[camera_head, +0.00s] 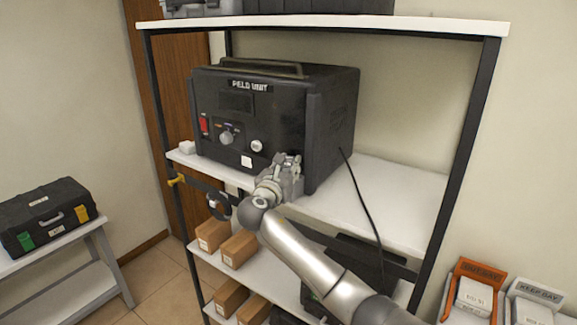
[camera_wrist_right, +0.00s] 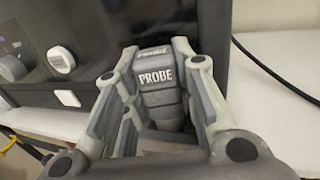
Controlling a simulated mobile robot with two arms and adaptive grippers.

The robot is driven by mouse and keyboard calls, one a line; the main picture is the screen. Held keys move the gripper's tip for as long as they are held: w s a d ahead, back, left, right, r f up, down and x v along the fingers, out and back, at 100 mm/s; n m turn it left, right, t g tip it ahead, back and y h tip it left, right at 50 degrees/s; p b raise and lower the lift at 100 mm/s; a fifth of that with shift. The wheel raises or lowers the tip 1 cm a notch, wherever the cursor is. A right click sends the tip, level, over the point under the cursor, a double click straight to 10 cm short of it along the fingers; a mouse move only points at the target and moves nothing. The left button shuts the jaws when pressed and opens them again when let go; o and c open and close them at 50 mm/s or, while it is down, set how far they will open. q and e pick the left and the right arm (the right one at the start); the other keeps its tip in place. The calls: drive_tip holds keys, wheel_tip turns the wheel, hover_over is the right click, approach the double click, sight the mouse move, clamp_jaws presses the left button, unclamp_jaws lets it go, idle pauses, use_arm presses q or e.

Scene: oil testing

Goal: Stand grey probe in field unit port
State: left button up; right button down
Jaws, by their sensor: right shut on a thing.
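The black field unit (camera_head: 275,120) stands on the white upper shelf, its label at the top of its front face. A red switch, a grey knob and a round white fitting (camera_head: 257,146) show on that face; the fitting also shows in the right wrist view (camera_wrist_right: 61,60). My right gripper (camera_head: 288,168) is at the lower right of this face. In the right wrist view it is shut on the grey probe (camera_wrist_right: 158,85), which is marked PROBE. The probe's far end is hidden, so I cannot tell whether it touches the unit. My left gripper is not in view.
A black cable (camera_head: 362,200) hangs over the upper shelf (camera_head: 400,205) right of the unit. Brown boxes (camera_head: 238,248) sit on the shelf below. A black toolbox (camera_head: 48,218) stands on a side table at left. Orange and grey bins are at lower right.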

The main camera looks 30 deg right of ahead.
drive_tip(key=shift+f, duration=0.1)
drive_tip(key=c, duration=1.5)
unclamp_jaws()
drive_tip(key=shift+o, duration=0.2)
drive_tip(key=shift+a, duration=0.1)
drive_tip(key=shift+p+v, duration=0.55)
drive_tip(key=shift+v, duration=0.75)
drive_tip(key=v, duration=0.8)
drive_tip(key=shift+s, duration=0.2)
